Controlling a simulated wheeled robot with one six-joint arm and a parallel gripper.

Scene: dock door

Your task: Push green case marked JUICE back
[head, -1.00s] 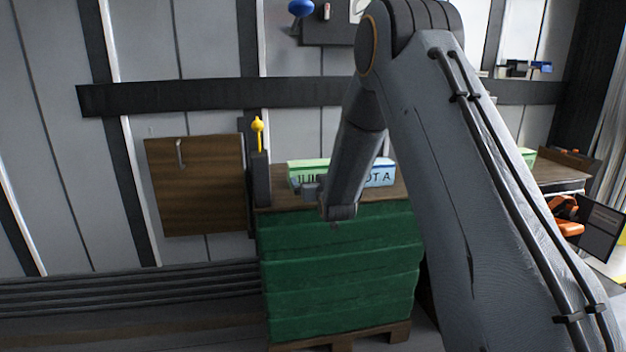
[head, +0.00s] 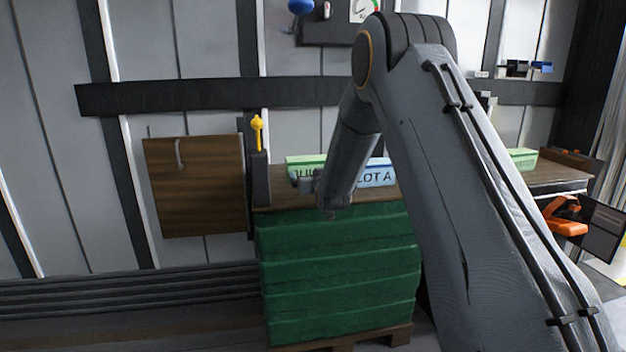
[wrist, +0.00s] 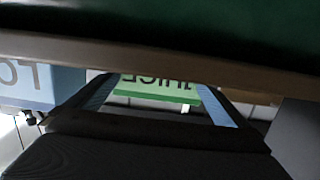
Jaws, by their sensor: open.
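The green case marked JUICE (head: 304,162) stands on the wooden top of the green stack, in the head view. My forearm and gripper cover part of its front and its right end. In the wrist view the case (wrist: 155,96) shows upside down, between my fingers. My gripper (wrist: 158,84) is open and empty, pointing at the lettered front. I cannot tell whether the fingertips touch it. In the head view my gripper (head: 308,186) is at the case's near side, partly hidden by the wrist.
A pale blue case marked LOT A (head: 378,175) stands just right of the green case. The green stack (head: 338,270) fills the space below. Another green case (head: 522,158) sits on a farther table at right.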

